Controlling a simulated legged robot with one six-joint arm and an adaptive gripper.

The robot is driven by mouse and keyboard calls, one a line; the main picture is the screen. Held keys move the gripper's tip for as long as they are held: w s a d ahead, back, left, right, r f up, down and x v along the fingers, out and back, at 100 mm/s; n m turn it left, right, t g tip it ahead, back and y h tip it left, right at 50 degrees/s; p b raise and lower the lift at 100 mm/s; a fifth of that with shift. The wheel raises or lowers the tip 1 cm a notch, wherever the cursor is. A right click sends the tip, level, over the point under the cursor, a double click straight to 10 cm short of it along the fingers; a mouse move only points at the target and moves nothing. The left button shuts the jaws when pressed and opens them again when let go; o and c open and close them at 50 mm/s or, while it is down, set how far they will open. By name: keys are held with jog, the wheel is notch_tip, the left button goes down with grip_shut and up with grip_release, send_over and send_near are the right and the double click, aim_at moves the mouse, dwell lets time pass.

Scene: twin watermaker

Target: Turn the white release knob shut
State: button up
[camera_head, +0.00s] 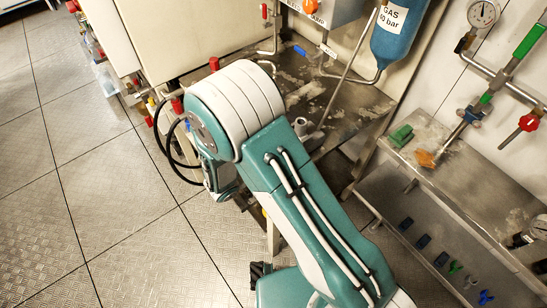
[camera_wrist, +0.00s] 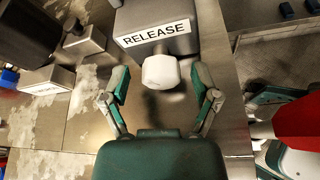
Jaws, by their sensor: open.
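The white release knob (camera_wrist: 160,72) shows in the wrist view, just below a white label (camera_wrist: 155,35) reading RELEASE on a grey box. My gripper (camera_wrist: 162,88) is open, with one finger to the left of the knob and one to the right. Both fingers look clear of the knob, with gaps on both sides. The knob lies between the fingertips in the picture; how far in depth I cannot tell. In the head view my arm covers the area, and neither the knob nor the gripper fingers can be made out.
A stained steel bench (camera_head: 345,112) lies behind my arm. A blue gas bottle (camera_head: 398,35) hangs above it. A steel shelf (camera_head: 455,185) with a green clip (camera_head: 401,135) stands at the right. Tiled floor (camera_head: 75,215) is open at the left. In the wrist view a grey box stands left of the knob.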

jog(key=v, duration=1.2)
jog(key=shift+a+f, duration=0.1)
jog(key=shift+w, duration=0.1)
jog(key=shift+w+a+f+n+g+h, duration=0.15)
jog(key=shift+w+n+g+h, duration=0.65)
jog(key=shift+n, duration=0.4)
jog(key=shift+w+n+g, duration=0.4)
jog(key=shift+w+n, duration=0.05)
jog(key=shift+n, duration=0.35)
jog(key=x, duration=1)
jog(key=shift+w+d+f, duration=0.1)
jog(key=shift+w+d, duration=0.05)
jog(key=shift+d, duration=0.2)
grip_shut()
